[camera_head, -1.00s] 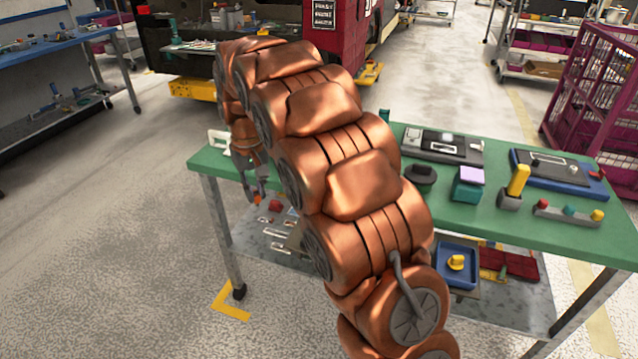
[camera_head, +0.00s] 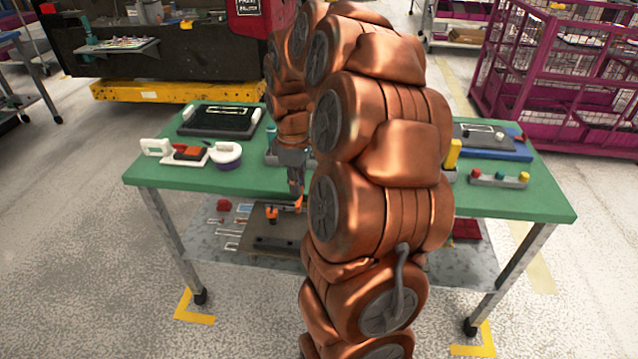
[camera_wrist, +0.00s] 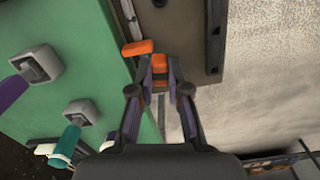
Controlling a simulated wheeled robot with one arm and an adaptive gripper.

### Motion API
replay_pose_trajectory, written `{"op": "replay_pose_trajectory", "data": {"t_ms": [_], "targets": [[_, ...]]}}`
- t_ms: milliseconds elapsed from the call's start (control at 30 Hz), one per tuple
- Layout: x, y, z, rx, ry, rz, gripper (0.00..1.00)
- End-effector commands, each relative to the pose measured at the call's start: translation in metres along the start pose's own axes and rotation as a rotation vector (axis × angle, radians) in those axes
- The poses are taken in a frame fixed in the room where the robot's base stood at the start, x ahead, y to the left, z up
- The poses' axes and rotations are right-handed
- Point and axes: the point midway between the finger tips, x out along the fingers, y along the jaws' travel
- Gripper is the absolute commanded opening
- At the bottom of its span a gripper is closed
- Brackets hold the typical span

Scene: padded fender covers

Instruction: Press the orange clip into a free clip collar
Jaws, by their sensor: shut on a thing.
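My gripper (camera_head: 297,188) hangs by the front edge of the green table (camera_head: 540,195), left of its middle. In the wrist view my gripper (camera_wrist: 160,82) is shut on the orange clip (camera_wrist: 159,73). The clip also shows small in the head view (camera_head: 297,204). A second orange piece (camera_head: 271,215) sits at the brown board (camera_head: 262,222) on the lower shelf. It appears in the wrist view (camera_wrist: 137,47) just ahead and left of the fingertips. I cannot make out a free clip collar for certain.
The wrist view shows a purple handle (camera_wrist: 12,92) and a teal handle (camera_wrist: 66,141) in grey bases on the table. A black tray (camera_head: 220,121) and a white-purple tub (camera_head: 225,155) stand at the table's left. My arm hides the table's middle.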

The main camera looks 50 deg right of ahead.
Motion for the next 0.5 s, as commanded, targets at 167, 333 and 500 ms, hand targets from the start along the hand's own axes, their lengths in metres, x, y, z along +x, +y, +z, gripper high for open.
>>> {"op": "replay_pose_trajectory", "data": {"t_ms": [167, 333, 500], "targets": [[0.002, 0.0, 0.043, -0.121, 0.012, -0.005, 0.0], [0.005, -0.001, 0.054, -0.174, 0.017, -0.003, 0.0], [0.005, -0.001, 0.055, -0.179, 0.018, -0.001, 0.0]]}}
